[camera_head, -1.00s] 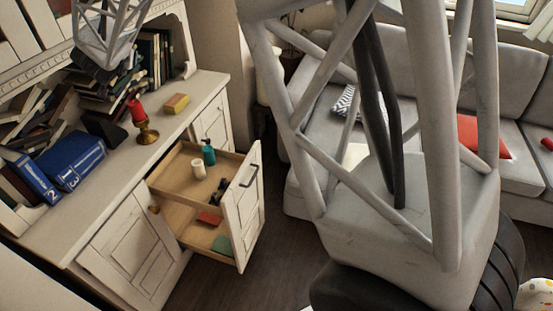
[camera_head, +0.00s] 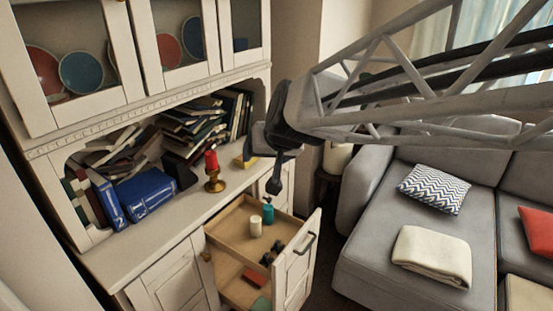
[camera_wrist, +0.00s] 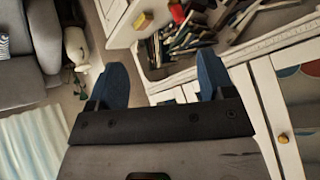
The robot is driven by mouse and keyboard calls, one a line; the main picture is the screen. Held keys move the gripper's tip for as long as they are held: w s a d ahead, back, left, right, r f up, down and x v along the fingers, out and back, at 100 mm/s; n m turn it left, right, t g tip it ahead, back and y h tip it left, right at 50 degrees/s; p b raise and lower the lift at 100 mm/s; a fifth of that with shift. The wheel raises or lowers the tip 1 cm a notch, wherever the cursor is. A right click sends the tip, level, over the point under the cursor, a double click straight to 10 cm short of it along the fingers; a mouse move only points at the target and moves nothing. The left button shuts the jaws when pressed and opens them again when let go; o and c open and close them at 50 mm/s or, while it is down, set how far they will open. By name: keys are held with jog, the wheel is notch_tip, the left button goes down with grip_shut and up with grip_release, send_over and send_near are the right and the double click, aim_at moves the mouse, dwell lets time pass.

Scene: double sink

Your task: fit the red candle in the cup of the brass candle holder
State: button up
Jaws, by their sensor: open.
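The red candle (camera_head: 211,160) stands upright in the brass candle holder (camera_head: 214,184) on the cabinet's counter. The candle's lower end is hidden in the holder's cup, so how deep it sits cannot be told. My gripper (camera_wrist: 162,78) is open and empty, its two blue fingers wide apart. In the head view it is in the air to the right of the candle and holder, apart from both. In the wrist view, the red candle (camera_wrist: 177,12) shows small at the top edge, beyond the fingers.
A yellow block (camera_head: 245,162) lies right of the holder. Blue binders (camera_head: 145,190) and piled books (camera_head: 190,130) stand behind and left. An open drawer (camera_head: 235,222) below holds a white cup (camera_head: 256,226), a teal bottle (camera_head: 268,213) and small items. A sofa (camera_head: 370,250) is at right.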

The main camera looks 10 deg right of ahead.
jog(key=s+d+f+g+h, duration=0.1)
jog(key=s+d+f, duration=0.1)
jog(key=s, duration=0.5)
jog(key=s+d+f+g+h, duration=0.1)
jog(key=s+d+f+g, duration=0.1)
jog(key=s+d, duration=0.2)
jog(key=s+d+f+g+h, duration=0.1)
jog(key=s+d+f+g, duration=0.1)
jog(key=s, duration=0.9)
jog(key=shift+d, duration=0.75)
jog(key=shift+w+f, duration=0.1)
